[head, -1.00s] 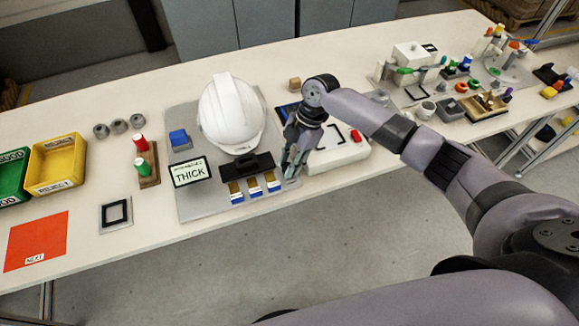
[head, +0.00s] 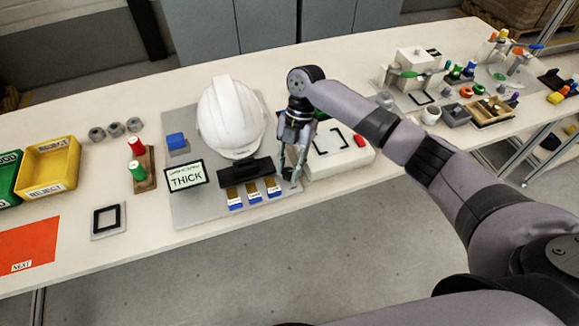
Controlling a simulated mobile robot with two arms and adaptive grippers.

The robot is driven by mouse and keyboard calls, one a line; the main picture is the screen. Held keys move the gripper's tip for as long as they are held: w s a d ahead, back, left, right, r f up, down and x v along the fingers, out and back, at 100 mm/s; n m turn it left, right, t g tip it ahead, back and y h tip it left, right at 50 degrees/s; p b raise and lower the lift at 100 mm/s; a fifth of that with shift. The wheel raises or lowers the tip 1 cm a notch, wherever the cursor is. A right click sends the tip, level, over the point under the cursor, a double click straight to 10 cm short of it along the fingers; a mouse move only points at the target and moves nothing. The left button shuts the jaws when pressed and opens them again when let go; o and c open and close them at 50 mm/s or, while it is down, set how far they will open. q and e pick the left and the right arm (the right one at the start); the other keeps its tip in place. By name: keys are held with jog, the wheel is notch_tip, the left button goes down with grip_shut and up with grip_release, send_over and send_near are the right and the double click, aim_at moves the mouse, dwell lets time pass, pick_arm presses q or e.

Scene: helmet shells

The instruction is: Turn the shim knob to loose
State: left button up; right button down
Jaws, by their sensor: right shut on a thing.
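A white helmet shell (head: 232,112) sits on a grey plate (head: 190,210). A small sign (head: 186,176) in front of it reads THICK, with a smaller line too fine to read. The shim knob (head: 290,173) looks like a small dark piece at the plate's right front corner, mostly hidden by my fingers. My right gripper (head: 291,170) points down from above and is shut on this knob. Which way the knob is set cannot be made out. My left gripper is not in view.
A black bar (head: 245,172) and several blue-and-tan shims (head: 253,194) lie left of my right gripper. A white box (head: 341,160) with a red button stands close on its right. A blue block (head: 177,141) and red and green pegs (head: 137,147) are farther left.

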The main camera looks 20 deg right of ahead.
jog(key=c, duration=1.6)
grip_release()
jog(key=shift+o, duration=0.2)
